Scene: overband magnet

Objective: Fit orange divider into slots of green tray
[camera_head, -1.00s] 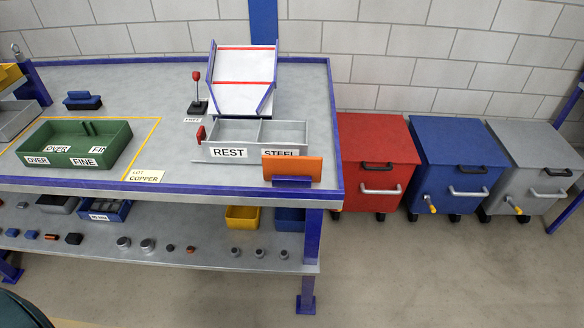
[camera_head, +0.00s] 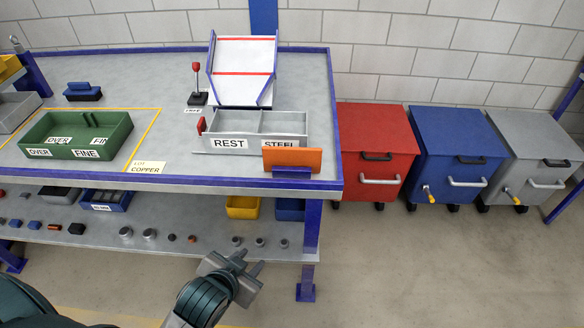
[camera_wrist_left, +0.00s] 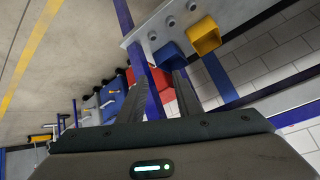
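The orange divider (camera_head: 292,158) stands upright in a blue holder (camera_head: 292,173) at the front right corner of the bench top. The green tray (camera_head: 118,140) lies on the bench at the left, inside a yellow outline, with OVER and FINE labels. My left gripper (camera_head: 249,261) is open and empty, in front of the lower shelf, below and nearer than the divider. The left wrist view shows its two fingers (camera_wrist_left: 159,90) apart with nothing between them. My right gripper is not in view.
A grey tray (camera_head: 205,146) labelled REST and STEEL sits behind the divider, below a white chute (camera_head: 243,70). Red (camera_head: 375,150), blue (camera_head: 455,150) and grey (camera_head: 535,150) wheeled bins stand right of the bench. The lower shelf's front edge (camera_head: 150,246) is near my left gripper.

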